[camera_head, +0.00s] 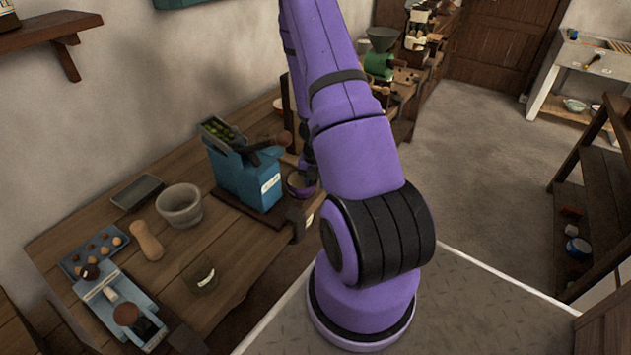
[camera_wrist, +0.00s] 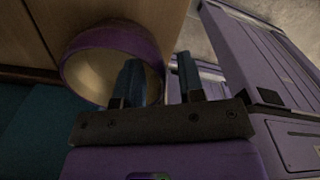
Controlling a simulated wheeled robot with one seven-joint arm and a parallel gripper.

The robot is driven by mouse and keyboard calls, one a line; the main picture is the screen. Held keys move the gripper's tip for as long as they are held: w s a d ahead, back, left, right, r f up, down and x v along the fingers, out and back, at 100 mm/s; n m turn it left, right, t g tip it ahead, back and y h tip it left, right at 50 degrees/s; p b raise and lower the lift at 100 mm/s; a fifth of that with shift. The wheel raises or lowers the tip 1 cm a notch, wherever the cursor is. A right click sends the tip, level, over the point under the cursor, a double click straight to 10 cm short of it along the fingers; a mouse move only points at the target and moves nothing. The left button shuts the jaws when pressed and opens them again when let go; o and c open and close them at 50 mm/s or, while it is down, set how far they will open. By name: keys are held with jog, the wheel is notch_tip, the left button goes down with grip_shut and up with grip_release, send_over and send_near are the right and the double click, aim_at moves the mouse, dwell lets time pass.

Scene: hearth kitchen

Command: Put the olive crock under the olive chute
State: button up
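A round crock with a purple outside and cream inside (camera_head: 299,188) stands at the right end of the blue olive machine (camera_head: 245,178), at the table's front edge. I take it for the olive crock. Green olives (camera_head: 220,130) lie in the tray on top of the machine. I cannot tell exactly where the chute's mouth is. In the wrist view the crock's rim (camera_wrist: 75,47) passes between my gripper's two fingers (camera_wrist: 160,80). One finger is over the crock's inside, the other outside. They are apart, and I see no clear contact. My arm hides much of the gripper in the head view.
The floor (camera_head: 480,190) between is open.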

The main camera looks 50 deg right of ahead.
jog(key=shift+r, duration=3.85)
jog(key=shift+s, duration=0.15)
